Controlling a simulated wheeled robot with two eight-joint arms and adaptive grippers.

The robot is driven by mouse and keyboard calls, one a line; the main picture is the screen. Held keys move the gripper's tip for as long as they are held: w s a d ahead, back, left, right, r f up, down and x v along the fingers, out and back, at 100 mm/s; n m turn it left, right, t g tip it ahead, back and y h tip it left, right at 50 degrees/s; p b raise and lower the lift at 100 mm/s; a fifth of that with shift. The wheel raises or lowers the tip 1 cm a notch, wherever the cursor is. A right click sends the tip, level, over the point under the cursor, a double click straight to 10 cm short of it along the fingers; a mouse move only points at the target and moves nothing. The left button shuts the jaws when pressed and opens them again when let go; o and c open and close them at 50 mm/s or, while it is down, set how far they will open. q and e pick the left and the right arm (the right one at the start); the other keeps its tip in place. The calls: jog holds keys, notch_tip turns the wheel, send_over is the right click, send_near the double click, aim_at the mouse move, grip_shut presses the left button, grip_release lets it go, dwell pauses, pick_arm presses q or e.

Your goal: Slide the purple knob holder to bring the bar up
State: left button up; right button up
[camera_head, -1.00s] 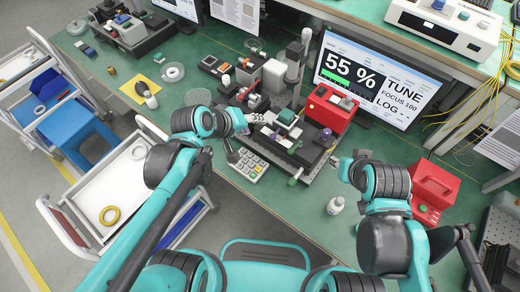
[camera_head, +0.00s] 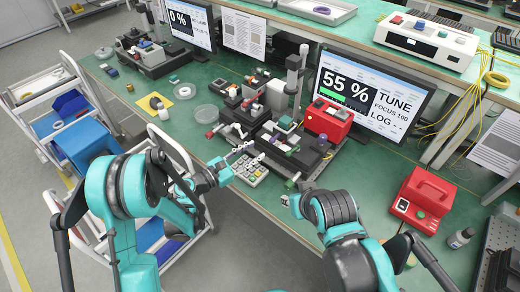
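A small purple knob (camera_head: 325,139) shows on the optical stage (camera_head: 293,150), beside the red box (camera_head: 328,119) and in front of the monitor. The monitor (camera_head: 366,92) reads 55 % with a partly filled green bar (camera_head: 332,96). A green knob (camera_head: 289,184) sits at the stage's front edge. My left gripper (camera_head: 237,164) is left of the stage, above the keypad, apart from the purple knob; its fingers are too small to judge. My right gripper (camera_head: 288,200) is near the table's front edge, below the stage and apart from the purple knob; its fingers are unclear.
A keypad (camera_head: 249,169) lies left of the stage. A tall grey post (camera_head: 298,82) rises behind it. Another red box (camera_head: 424,196) and a bottle (camera_head: 460,238) are at the right. Green table is clear between the stage and that red box.

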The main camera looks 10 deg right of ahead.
pick_arm(q)
jog(key=b, duration=0.2)
send_near(281, 133)
jog(key=w+d+f, duration=0.1)
jog(key=w+d, duration=0.1)
jog(key=d, duration=0.2)
jog(key=shift+c, duration=0.3)
jog(key=shift+a, duration=0.1)
grip_shut()
